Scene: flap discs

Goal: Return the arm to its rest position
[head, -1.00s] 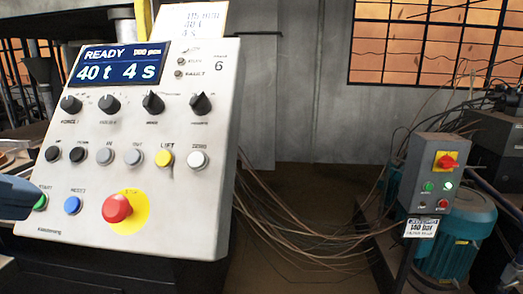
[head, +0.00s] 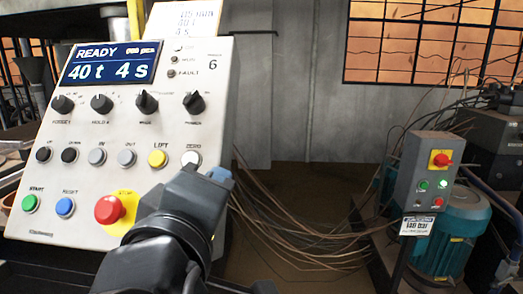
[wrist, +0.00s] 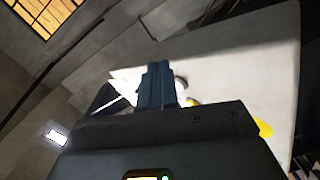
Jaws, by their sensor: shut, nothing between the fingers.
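My gripper (head: 221,174) is in front of the lower right part of the control panel (head: 100,222) in the head view. My dark arm rises from the bottom of the picture and hides part of the panel's lower right corner. In the wrist view the blue-grey fingers (wrist: 157,85) are together with nothing between them. The pale panel (wrist: 235,60) lies beyond them there. I cannot tell the exact gap between the gripper and the panel.
The panel has a lit display (head: 110,64), several knobs and buttons, and a red emergency stop (head: 109,209). A grey switch box (head: 423,170) and a teal motor (head: 447,235) stand at the right. Loose cables (head: 300,235) hang between.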

